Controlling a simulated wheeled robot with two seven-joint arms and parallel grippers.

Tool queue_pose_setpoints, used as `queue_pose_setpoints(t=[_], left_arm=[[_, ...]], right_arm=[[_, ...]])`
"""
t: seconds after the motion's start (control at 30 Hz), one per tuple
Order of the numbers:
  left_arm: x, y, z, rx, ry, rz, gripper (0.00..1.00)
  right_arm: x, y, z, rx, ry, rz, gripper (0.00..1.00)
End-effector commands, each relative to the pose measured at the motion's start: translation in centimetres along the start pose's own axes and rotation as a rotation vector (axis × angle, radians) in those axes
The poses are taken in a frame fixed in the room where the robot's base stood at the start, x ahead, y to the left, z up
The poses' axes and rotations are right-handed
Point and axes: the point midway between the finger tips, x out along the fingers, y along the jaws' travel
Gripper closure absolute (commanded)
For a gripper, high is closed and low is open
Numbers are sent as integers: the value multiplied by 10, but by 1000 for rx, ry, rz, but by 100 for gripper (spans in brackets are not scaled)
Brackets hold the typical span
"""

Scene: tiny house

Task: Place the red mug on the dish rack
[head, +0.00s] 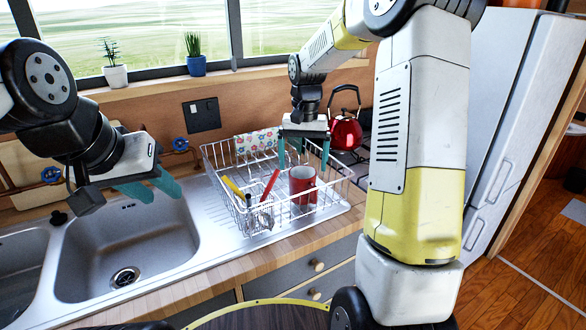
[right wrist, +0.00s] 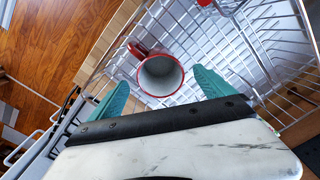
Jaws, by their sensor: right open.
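The red mug (head: 302,185) stands upright inside the wire dish rack (head: 210,150), towards its right side. In the right wrist view the mug (right wrist: 160,75) shows its pale inside and red rim, with the handle towards the upper left. My right gripper (head: 304,165) points down above the rack, over and slightly behind the mug. Its teal fingers are apart with nothing between them, and the mug is beyond the fingertips (right wrist: 160,85). My left gripper (head: 153,188) is over the sink, seen from the side; its jaw gap is unclear.
Cutlery, including yellow and red handles (head: 270,186), stands in the rack's front left. A floral cloth (head: 258,141) hangs at its back. A red kettle (head: 346,132) is behind right. The sink (head: 125,250) lies left, and potted plants (head: 116,75) line the sill.

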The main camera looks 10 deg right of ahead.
Motion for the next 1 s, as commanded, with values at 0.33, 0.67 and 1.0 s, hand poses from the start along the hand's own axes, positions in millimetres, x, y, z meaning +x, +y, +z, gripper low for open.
queue_pose_setpoints(t=[0.33,0.67,1.0], left_arm=[[0,0,0,0,0,0,64],[0,0,0,0,0,0,64],[0,0,0,0,0,0,64]], right_arm=[[-57,0,0,0,1,-1,7],[-105,9,56,-75,117,-44,7],[-131,33,182,-223,377,-159,7]])
